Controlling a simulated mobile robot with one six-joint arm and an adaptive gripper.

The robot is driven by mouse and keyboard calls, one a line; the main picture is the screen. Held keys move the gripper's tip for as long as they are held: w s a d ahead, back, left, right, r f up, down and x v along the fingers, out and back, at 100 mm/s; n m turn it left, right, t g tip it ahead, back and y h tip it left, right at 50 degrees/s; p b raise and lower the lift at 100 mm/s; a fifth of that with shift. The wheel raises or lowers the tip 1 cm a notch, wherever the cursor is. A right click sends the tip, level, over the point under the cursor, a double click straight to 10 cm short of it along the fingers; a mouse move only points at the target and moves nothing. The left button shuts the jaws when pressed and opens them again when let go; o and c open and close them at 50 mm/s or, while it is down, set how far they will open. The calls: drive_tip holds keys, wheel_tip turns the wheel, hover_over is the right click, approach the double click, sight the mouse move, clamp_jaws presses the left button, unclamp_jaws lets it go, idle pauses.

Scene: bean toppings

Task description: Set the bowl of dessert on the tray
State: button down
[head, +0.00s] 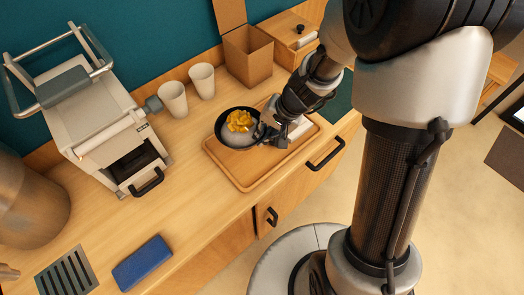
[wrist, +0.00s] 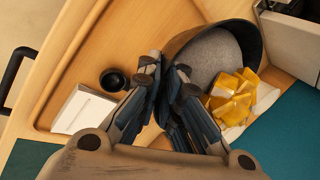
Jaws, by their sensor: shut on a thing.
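The dessert bowl (head: 225,136) is dark-rimmed and holds a pale filling with a yellow topping (head: 239,121). My gripper (head: 264,133) is shut on the right side of its rim in the head view. In the wrist view, my fingers (wrist: 167,72) close on the near edge of the bowl (wrist: 185,41), and the yellow topping (wrist: 233,95) lies to their right. The bowl looks about level. It overlaps the back left part of the wooden tray (head: 247,181); I cannot tell whether it touches the tray.
A small black cup (wrist: 114,80) and a white flat item (wrist: 84,110) are on the tray. Two white cups (head: 173,99) (head: 202,81) and a brown box (head: 247,57) stand behind. A white machine (head: 105,120) stands left. Counter between machine and tray is clear.

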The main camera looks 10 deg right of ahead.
drive_tip(key=shift+f+b, duration=1.45)
drive_tip(key=shift+f, duration=2)
drive_tip(key=shift+f, duration=0.1)
drive_tip(key=c, duration=1.8)
unclamp_jaws()
